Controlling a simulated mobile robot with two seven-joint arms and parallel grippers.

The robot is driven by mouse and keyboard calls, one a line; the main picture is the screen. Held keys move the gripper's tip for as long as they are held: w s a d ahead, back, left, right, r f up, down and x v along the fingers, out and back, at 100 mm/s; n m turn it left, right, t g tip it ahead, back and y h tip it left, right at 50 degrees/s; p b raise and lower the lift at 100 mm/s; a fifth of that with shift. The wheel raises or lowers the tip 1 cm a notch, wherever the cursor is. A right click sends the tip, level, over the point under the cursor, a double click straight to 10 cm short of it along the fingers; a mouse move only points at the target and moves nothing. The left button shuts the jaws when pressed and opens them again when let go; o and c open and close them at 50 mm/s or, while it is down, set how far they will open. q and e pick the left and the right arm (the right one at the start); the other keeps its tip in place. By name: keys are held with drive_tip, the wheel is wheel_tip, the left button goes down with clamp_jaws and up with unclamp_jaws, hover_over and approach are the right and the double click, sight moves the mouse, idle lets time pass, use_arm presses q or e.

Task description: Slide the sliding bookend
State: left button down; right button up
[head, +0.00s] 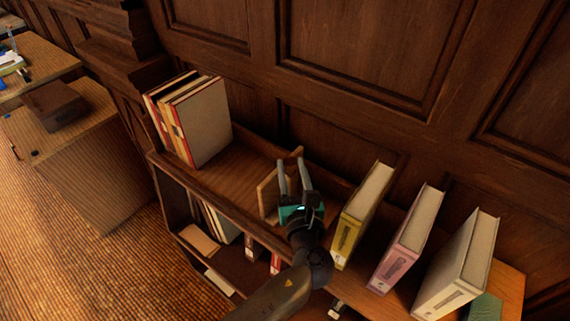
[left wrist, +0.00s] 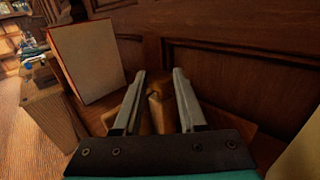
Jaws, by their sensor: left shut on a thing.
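The sliding bookend (head: 267,194) is a light wooden piece standing on top of the low bookcase, in the gap between the books at the left and the binders at the right. My left gripper (head: 293,178) reaches down over it and is shut on it, hiding part of it. In the left wrist view, the two grey fingers of the left gripper (left wrist: 156,100) stand on either side of the bookend's wooden middle part (left wrist: 157,112). My right gripper is not in view.
Several upright books (head: 207,122) stand at the shelf top's left end, with bare wood (head: 238,176) between them and the bookend. A yellow binder (head: 361,215), a pink binder (head: 409,238) and a white binder (head: 460,265) stand close to the right. Wood panelling rises behind.

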use_arm(q)
drive_tip(key=shift+c, duration=2.4)
unclamp_jaws()
drive_tip(key=s+d, duration=0.1)
drive_tip(key=s, duration=0.6)
drive_tip(key=shift+s+d+b, duration=0.2)
drive_tip(key=shift+d+b, duration=0.05)
drive_tip(key=shift+b, duration=0.05)
